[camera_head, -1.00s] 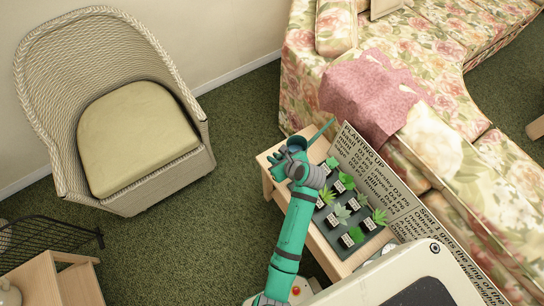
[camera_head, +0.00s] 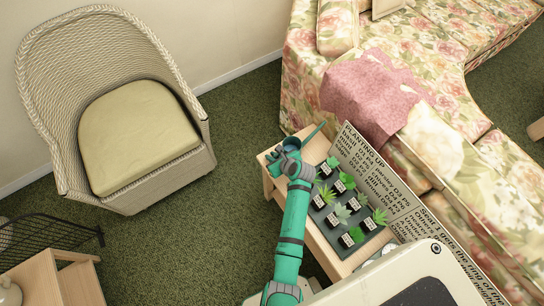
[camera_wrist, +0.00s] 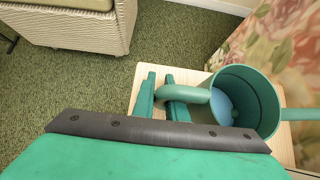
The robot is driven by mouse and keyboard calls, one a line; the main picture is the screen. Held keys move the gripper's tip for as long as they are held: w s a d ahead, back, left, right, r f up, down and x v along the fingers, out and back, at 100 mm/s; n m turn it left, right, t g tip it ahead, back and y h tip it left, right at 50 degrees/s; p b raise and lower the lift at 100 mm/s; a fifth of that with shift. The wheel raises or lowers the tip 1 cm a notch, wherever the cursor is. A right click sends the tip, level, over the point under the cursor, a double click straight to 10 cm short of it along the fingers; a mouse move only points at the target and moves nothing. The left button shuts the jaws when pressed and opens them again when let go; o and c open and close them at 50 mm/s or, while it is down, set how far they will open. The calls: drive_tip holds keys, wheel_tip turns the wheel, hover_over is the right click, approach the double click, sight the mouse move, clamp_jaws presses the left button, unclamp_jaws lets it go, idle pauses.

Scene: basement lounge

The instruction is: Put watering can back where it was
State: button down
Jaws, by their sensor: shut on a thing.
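The watering can (camera_wrist: 262,97) is teal-green with an open round top and a bluish inside. In the wrist view its spout points right and its curved handle reaches left to my gripper (camera_wrist: 164,94). My gripper is shut on the handle. In the head view my gripper (camera_head: 279,159) is at the far left end of the wooden table (camera_head: 323,256), and the can's thin spout (camera_head: 317,132) sticks out up and to the right. Much of the can is hidden there by my gripper and wrist. I cannot tell whether its base touches the tabletop.
A dark tray (camera_head: 340,226) of several labelled seedlings fills much of the table. A printed sign (camera_head: 376,172) stands behind it, against the floral sofa (camera_head: 455,120). A wicker armchair (camera_head: 125,130) stands to the left, with clear green carpet (camera_head: 238,150) between.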

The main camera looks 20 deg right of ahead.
drive_tip(key=c, duration=1.8)
unclamp_jaws()
drive_tip(key=shift+o, duration=0.2)
drive_tip(key=v, duration=1.2)
drive_tip(key=s+a+n+t+h, duration=0.1)
drive_tip(key=s+a+n, duration=0.2)
drive_tip(key=a+n, duration=0.5)
drive_tip(key=s+a+n+t+h, duration=0.15)
drive_tip(key=s+a+n, duration=0.25)
drive_tip(key=a, duration=0.8)
drive_tip(key=s+a+r+n+h, duration=0.1)
drive_tip(key=s+a+r+n, duration=0.15)
drive_tip(key=s+n, duration=0.2)
drive_tip(key=s+a+r+n, duration=0.1)
drive_tip(key=s+r+n, duration=0.25)
drive_tip(key=s, duration=0.25)
drive_tip(key=s+r+n+t+y, duration=0.2)
drive_tip(key=s+r+n+t, duration=0.2)
drive_tip(key=s+r+n, duration=0.4)
wheel_tip(320, 180, up, 4)
drive_tip(key=n, duration=0.6)
drive_tip(key=shift+s, duration=0.4)
